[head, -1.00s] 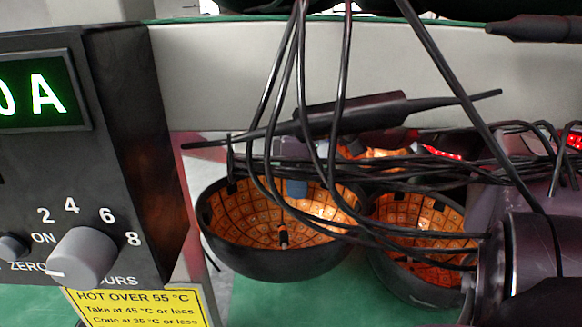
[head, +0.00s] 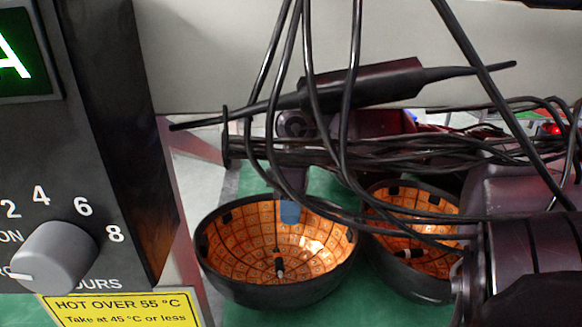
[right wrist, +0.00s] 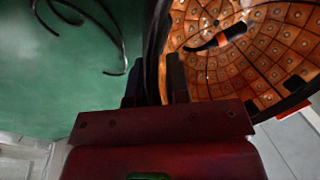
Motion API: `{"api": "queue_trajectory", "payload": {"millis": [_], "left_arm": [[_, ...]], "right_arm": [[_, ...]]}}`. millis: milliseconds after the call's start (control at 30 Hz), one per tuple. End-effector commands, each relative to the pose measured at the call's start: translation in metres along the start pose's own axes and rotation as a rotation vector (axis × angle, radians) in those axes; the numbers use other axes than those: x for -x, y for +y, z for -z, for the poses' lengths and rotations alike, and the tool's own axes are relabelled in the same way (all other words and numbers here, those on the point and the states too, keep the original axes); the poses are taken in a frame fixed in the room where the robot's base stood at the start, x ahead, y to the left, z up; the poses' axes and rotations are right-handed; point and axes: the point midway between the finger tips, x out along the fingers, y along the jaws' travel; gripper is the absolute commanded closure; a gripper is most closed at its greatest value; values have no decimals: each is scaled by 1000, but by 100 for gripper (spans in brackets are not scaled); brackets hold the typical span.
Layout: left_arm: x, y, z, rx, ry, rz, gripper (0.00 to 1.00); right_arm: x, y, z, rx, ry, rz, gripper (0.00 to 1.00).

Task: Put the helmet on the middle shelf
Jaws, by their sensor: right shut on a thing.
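A dark helmet (head: 278,297) lies open side up in the head view, its inside lined with a lit orange grid. A second similar helmet (head: 425,285) sits to its right, partly behind cables and my arm. My right gripper (head: 289,212) is at the far rim of the left helmet, shut on it. In the right wrist view, my right gripper (right wrist: 155,82) has its fingers at the rim of the helmet (right wrist: 235,60), whose orange inside fills the upper right. My left gripper is not in view. The middle shelf cannot be made out.
A black control box (head: 90,150) with a green display and grey knob stands close at left, above a yellow hot-warning label (head: 120,308). The surface beneath is green (head: 240,318).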

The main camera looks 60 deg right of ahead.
Motion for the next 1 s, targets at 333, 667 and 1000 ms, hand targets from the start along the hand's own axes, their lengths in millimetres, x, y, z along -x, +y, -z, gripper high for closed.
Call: {"api": "queue_trajectory", "payload": {"millis": [333, 667, 1000], "left_arm": [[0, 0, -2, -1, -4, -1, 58], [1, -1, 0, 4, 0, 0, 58], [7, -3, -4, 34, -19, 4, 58]], "right_arm": [[-2, 0, 0, 0, -1, 1, 58], [14, 0, 0, 0, 4, -3, 58], [65, -1, 0, 1, 4, -2, 58]]}}
